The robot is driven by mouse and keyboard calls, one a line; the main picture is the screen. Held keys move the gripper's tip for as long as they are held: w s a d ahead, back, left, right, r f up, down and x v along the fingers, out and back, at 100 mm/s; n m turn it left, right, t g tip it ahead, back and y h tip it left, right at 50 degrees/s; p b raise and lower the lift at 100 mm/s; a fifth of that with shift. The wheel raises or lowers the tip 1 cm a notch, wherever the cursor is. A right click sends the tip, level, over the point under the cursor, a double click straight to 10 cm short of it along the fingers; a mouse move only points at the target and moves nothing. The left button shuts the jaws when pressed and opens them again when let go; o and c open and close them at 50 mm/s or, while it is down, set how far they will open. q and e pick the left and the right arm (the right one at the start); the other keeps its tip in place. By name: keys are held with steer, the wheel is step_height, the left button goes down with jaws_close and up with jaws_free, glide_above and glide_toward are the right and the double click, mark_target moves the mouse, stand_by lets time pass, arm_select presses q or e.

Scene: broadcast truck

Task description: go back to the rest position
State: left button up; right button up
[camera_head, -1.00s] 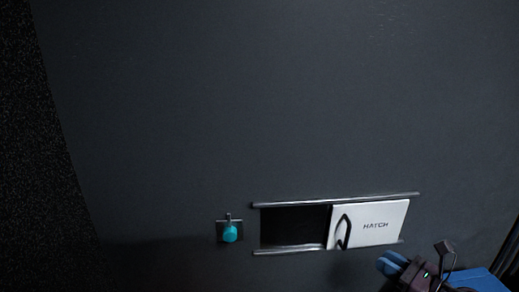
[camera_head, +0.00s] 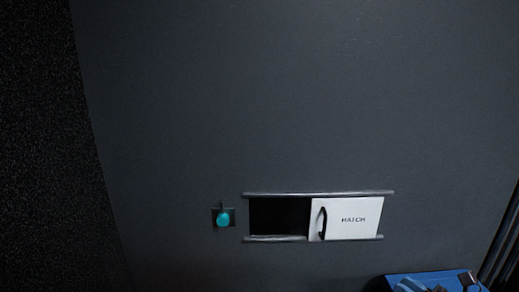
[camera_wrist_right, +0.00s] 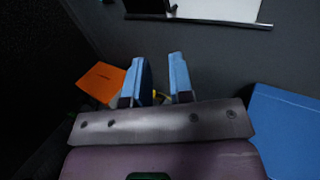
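My right gripper (camera_head: 412,285) shows only in part at the bottom right edge of the head view, below and to the right of the white hatch panel (camera_head: 352,218). In the right wrist view its two blue fingers (camera_wrist_right: 160,68) stand apart with nothing held between them. The hatch panel sits at the right of its rails, with a dark opening (camera_head: 279,216) at its left. It also shows at the top of the right wrist view (camera_wrist_right: 220,9), apart from the fingers. My left gripper is not in view.
A teal knob (camera_head: 223,220) on a small dark plate is left of the hatch opening. A blue surface (camera_head: 452,277) lies at the bottom right, also right in the wrist view (camera_wrist_right: 288,135). An orange item (camera_wrist_right: 100,82) lies left of the fingers. The dark wall above is clear.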

steer(key=s+a+f+m+g+h, duration=0.1)
steer(key=s+f+m+g+h, duration=0.15)
steer(key=s+m, duration=0.95)
steer(key=s+a+f+m+g+h, duration=0.15)
steer(key=s+f+m, duration=0.25)
steer(key=s+m, duration=0.85)
steer(key=s+a+f+m+g+h, duration=0.1)
steer(key=s+f+m+g+h, duration=0.15)
steer(key=s+m, duration=1)
arm_select(q)
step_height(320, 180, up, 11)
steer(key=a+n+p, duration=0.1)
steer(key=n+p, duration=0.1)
steer(key=p, duration=1.7)
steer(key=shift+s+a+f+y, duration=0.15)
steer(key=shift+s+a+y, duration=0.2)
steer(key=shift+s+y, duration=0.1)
arm_select(e)
steer(key=s+a+r+m+t+h, duration=0.2)
steer(key=s+r+m+h, duration=0.1)
steer(key=r, duration=0.8)
steer(key=shift+m, duration=0.5)
